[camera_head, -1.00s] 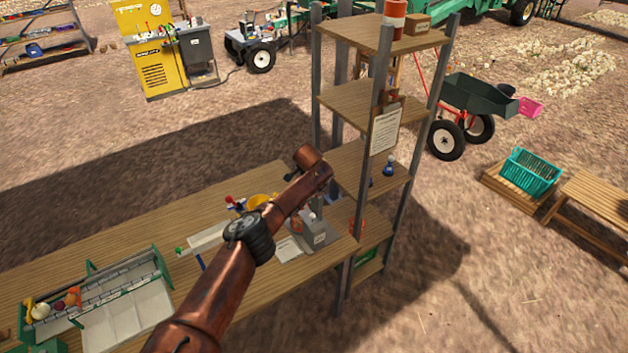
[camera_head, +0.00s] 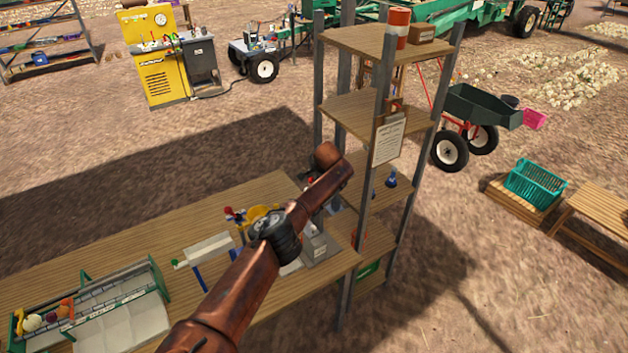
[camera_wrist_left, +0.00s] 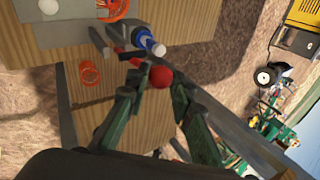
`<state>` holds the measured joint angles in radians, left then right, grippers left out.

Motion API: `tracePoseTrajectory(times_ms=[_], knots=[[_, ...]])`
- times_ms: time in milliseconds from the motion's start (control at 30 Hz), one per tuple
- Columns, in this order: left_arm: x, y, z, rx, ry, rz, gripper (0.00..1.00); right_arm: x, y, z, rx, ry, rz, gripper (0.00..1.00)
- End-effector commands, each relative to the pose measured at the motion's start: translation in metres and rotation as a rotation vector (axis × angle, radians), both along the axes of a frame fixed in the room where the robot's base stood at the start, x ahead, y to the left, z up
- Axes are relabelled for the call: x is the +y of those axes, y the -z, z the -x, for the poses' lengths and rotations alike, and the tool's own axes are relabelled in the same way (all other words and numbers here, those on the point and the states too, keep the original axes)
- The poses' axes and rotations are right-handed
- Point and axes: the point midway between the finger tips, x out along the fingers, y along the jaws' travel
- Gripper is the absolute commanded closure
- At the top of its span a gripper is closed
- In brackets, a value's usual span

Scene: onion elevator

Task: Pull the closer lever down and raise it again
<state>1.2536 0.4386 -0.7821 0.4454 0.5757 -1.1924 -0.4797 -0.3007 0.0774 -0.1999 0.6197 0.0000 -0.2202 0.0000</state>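A round red knob (camera_wrist_left: 160,77) shows in the left wrist view, near and between the fingertips of my left gripper (camera_wrist_left: 156,84). The fingers are spread apart. I cannot tell whether either one touches the knob. A blue handle with a white tip (camera_wrist_left: 147,41) lies just beyond it. Which of these belongs to the closer lever is not clear. In the head view my left arm reaches over the workbench (camera_head: 130,245) towards the shelf, and its own forearm and wrist hide the gripper. My right gripper is not in view.
A tall open shelf rack (camera_head: 355,105) stands at the bench's right end, close to my left arm. A grey box (camera_head: 320,246) sits on the bench near the arm. A sorting tray (camera_head: 135,325) lies at the left.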

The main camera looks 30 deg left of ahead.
Motion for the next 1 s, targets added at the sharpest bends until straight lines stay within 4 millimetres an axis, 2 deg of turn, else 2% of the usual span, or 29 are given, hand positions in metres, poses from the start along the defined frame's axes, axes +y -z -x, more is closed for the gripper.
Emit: tracePoseTrajectory(times_ms=[267,700,867,1000], knots=[[0.000,0.000,0.000,-0.001,0.001,0.000,0.61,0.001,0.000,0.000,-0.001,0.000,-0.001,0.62],[-0.005,-0.004,0.001,0.002,0.005,0.002,0.61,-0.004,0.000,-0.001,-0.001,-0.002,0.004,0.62],[-0.010,-0.015,0.006,0.000,0.006,0.002,0.61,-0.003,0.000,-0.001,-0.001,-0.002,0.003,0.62],[-0.016,-0.031,0.013,-0.003,0.004,0.001,0.61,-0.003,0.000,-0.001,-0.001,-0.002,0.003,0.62]])
